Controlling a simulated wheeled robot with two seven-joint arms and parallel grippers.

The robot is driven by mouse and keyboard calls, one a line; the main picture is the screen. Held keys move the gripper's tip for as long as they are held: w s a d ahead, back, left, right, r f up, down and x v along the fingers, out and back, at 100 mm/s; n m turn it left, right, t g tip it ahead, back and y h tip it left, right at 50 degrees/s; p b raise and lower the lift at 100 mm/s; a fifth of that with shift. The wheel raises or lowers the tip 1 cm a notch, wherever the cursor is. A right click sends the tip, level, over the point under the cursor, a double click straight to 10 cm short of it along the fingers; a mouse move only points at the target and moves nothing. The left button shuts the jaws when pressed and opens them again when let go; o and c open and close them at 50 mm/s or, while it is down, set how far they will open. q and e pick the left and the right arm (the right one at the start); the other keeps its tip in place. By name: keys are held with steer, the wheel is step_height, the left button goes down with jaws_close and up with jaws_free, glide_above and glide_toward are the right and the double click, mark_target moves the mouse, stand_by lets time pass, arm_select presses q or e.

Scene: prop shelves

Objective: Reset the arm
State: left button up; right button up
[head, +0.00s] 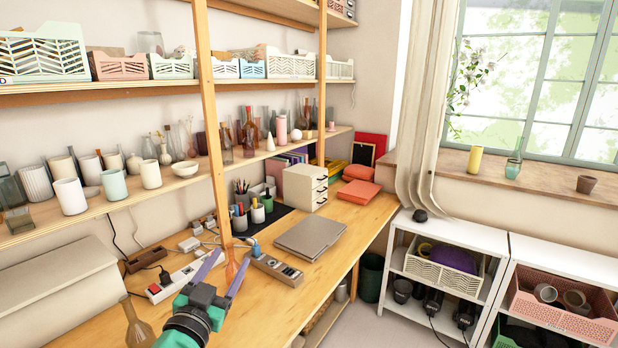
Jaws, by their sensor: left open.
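My left gripper (230,259) reaches up from the bottom of the head view, green and black with two purple fingers. The fingers are spread apart, with nothing held between them. It is over the front left part of the wooden desk (275,315). My right gripper is not in view.
Power strips (275,268) and cables lie near the gripper. A brown bottle (137,325) stands left of it. A closed laptop (310,237) lies further back. A wooden post (210,120) rises behind. The desk's front right is clear.

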arm_select(q)
steer(key=s+a+f+n+g+y, duration=0.2)
steer(key=s+a+f+g, duration=0.2)
steer(key=f, duration=0.5)
steer(key=s+a+f+n+g+y, duration=0.25)
steer(key=s+f+g, duration=0.2)
steer(key=f, duration=0.45)
steer(key=s+f+m+g+h, duration=0.2)
steer(key=s+f+g, duration=0.65)
steer(key=s, duration=0.75)
step_height(320, 180, down, 24)
steer(key=s+r, duration=0.1)
steer(key=s+a+f, duration=0.3)
steer(key=s+f, duration=1.2)
steer(key=s, duration=0.2)
steer(key=shift+a+f+g, duration=0.2)
steer(key=shift+f+g, duration=0.15)
steer(key=shift+g, duration=0.05)
steer(key=shift+s+y, duration=0.1)
steer(key=shift+y, duration=0.15)
